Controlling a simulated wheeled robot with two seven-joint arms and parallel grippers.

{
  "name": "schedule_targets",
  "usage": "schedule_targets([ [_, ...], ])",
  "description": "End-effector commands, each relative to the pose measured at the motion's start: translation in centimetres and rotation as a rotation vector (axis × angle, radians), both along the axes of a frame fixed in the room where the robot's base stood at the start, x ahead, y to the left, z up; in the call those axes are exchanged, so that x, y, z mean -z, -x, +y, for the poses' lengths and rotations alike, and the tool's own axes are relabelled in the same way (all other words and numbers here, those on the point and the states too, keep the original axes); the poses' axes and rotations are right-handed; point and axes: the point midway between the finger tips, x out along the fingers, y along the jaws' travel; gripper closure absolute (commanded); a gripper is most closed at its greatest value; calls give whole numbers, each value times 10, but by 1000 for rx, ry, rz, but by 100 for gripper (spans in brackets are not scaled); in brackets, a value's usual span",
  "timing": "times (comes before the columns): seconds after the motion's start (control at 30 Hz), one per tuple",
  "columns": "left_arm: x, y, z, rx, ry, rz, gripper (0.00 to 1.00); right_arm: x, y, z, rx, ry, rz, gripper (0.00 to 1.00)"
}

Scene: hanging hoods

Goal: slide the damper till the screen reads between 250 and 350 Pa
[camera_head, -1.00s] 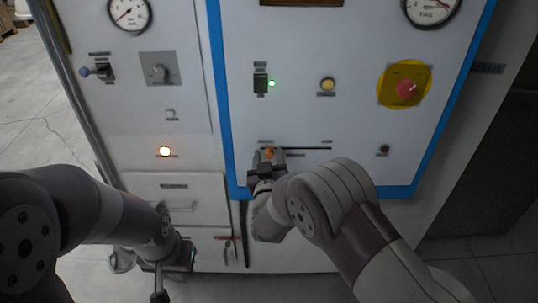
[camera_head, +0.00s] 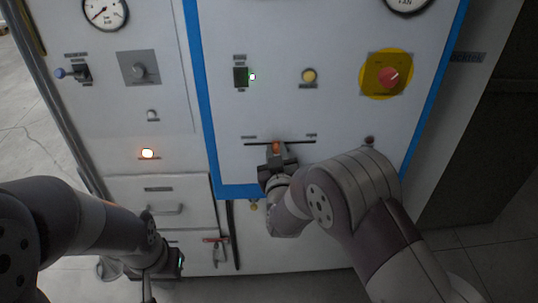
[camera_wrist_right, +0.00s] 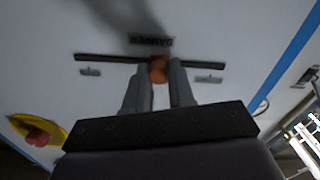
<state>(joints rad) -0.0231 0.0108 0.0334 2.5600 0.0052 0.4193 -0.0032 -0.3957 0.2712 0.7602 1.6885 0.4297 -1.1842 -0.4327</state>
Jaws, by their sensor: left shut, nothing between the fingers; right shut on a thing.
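The damper slider has an orange knob (camera_head: 276,147) in a dark horizontal slot (camera_head: 304,142) on the white panel. The knob stands near the middle of the slot. My right gripper (camera_head: 275,155) is shut on the knob from below. In the right wrist view the orange knob (camera_wrist_right: 158,70) shows between the two fingers, under an upside-down label (camera_wrist_right: 151,40). My left gripper (camera_head: 149,288) is shut and empty, low at the left in front of the cabinet. I see no screen with a Pa reading in either view.
A drawer (camera_head: 160,203) is at lower left. Gauges are partly cut off at the top.

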Motion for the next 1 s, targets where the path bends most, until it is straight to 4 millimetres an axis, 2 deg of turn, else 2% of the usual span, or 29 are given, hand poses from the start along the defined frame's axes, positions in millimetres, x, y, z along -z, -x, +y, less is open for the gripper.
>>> schedule_targets([
  [0.1, -1, 0, 0, 0, 0, 0, 100, -1, 0, 0, 0, 0, 0, 100],
  [0.13, -1, 0, 0, 0, 0, 0, 100, -1, 0, 0, 0, 0, 0, 73],
  [0.2, -1, 0, 0, 0, 0, 0, 100, -1, 0, 1, 0, 0, 0, 51],
  [0.57, 3, 0, 0, 0, 0, 0, 100, 1, 5, 1, -1, 0, -1, 50],
  [0.67, 11, 0, 0, 0, 0, 0, 100, 3, 21, 1, -3, 0, 1, 50],
  [1.0, 38, 0, 0, 0, 0, 0, 100, 3, 106, 1, -3, 0, -1, 50],
])
